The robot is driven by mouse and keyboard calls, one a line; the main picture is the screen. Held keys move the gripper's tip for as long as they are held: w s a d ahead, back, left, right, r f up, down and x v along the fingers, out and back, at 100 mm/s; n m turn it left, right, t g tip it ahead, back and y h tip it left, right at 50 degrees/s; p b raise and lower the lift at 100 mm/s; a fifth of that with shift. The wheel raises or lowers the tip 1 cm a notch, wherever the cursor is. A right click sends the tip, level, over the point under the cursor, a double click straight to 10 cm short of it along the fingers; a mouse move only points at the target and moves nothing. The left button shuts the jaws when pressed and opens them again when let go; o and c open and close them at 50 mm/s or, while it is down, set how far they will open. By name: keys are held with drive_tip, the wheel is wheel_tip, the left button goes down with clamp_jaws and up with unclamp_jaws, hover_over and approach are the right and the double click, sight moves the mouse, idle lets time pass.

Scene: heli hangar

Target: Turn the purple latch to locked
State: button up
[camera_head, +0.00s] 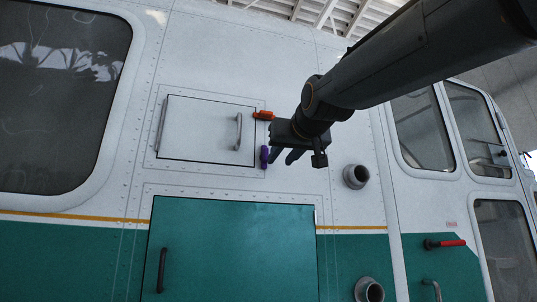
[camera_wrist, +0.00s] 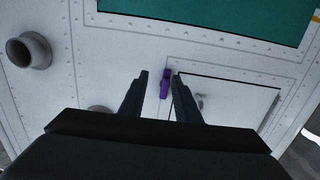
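The purple latch (camera_head: 264,157) stands upright at the right edge of a small white hatch door (camera_head: 200,130), near its lower right corner. An orange latch (camera_head: 263,115) lies level at the same door's upper right corner. My gripper (camera_head: 283,157) is just right of the purple latch in the head view. In the wrist view, the purple latch (camera_wrist: 165,83) shows between the two dark fingertips, closer to the right one. My gripper (camera_wrist: 158,75) is open, with nothing held. I cannot tell how far the fingertips are from the panel.
The hatch door has a grey handle (camera_head: 238,131) beside the latches. A round pipe stub (camera_head: 356,176) sticks out to the right of my gripper, and another (camera_head: 369,290) sits lower. A teal door (camera_head: 235,250) lies below. The panel around the purple latch is flat.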

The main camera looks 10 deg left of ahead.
drive_tip(key=y, duration=0.1)
approach(267, 152)
drive_tip(key=shift+t, duration=0.3)
drive_tip(key=shift+f+p+x, duration=0.15)
drive_tip(key=shift+p+x, duration=0.9)
drive_tip(key=shift+x, duration=0.95)
drive_tip(key=shift+f+p+x, duration=0.1)
drive_tip(key=shift+p+x, duration=0.9)
drive_tip(key=shift+x, duration=0.95)
drive_tip(key=shift+a, duration=0.15)
clamp_jaws()
